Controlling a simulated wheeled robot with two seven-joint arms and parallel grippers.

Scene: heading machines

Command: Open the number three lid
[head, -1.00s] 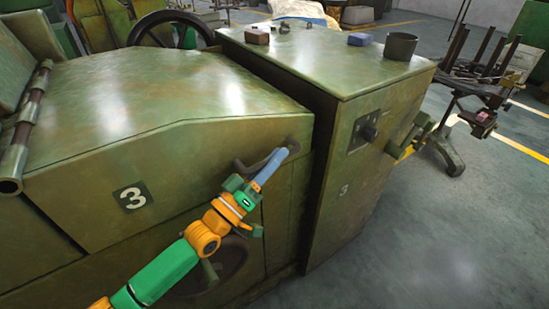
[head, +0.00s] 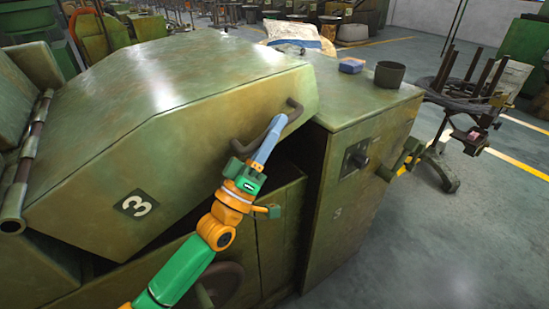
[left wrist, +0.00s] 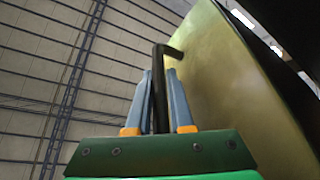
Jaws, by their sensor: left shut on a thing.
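The green number three lid (head: 190,120) has a white 3 on a dark plate (head: 136,203) on its front face. It is tilted up, with a dark gap under its front and right edge. A hinge bar (head: 28,165) runs along its left side. My left gripper (head: 270,139) is shut on the lid's dark handle (head: 292,112) at the front right corner. In the left wrist view the two blue fingers (left wrist: 161,92) stand on both sides of the handle bar (left wrist: 161,70), and the lid's face (left wrist: 235,85) is at the right. My right gripper is not in view.
To the right stands a green cabinet (head: 345,205) with a knob and a lever. A blue block (head: 351,65) and a dark cup (head: 389,74) sit on its top. Racks and a stand (head: 440,165) are further right.

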